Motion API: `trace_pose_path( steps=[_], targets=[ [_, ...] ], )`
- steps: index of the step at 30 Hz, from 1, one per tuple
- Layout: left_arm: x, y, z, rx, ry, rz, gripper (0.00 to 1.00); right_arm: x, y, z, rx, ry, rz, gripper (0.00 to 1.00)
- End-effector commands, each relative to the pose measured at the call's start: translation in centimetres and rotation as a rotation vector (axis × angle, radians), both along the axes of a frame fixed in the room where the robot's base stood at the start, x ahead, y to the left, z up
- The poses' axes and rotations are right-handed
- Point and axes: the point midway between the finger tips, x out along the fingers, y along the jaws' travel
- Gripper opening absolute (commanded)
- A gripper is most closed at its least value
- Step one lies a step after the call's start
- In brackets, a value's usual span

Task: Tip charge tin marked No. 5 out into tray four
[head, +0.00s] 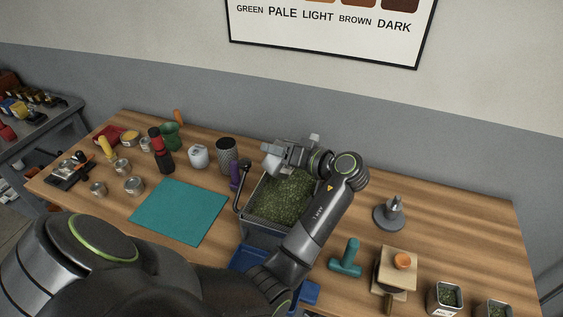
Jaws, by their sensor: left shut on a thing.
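My left gripper (275,158) is over the back edge of a deep grey bin (262,228) filled with green beans. It is shut on a small pale grey thing (271,164) that looks like a tin, largely hidden by the jaws. I cannot read a mark on it or see whether anything is inside. I cannot make out a tray marked four. My right gripper is not in view.
A teal mat (178,211) lies bare left of the bin. Several small cans, a dark red bottle (162,154) and a mesh cup (227,153) stand behind it. A grey cone stand (392,214), a teal tamper-like tool (346,259) and a wooden stand (394,270) are at right.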

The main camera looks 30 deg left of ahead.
Motion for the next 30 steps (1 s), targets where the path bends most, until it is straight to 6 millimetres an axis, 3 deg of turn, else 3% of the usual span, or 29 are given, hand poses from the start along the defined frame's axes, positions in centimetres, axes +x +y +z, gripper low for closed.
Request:
trace_pose_path(
  steps=[1,15,30],
  targets=[
    [0.0,0.0,-0.6,-0.022,-0.071,0.0,0.27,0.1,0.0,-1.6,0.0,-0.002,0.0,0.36],
    [0.6,-0.2,-0.7,-0.194,-0.561,-0.001,0.27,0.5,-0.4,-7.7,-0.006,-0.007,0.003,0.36],
    [0.8,-0.2,-0.3,-0.237,-0.684,0.0,0.27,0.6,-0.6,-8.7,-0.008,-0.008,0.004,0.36]
  ],
)
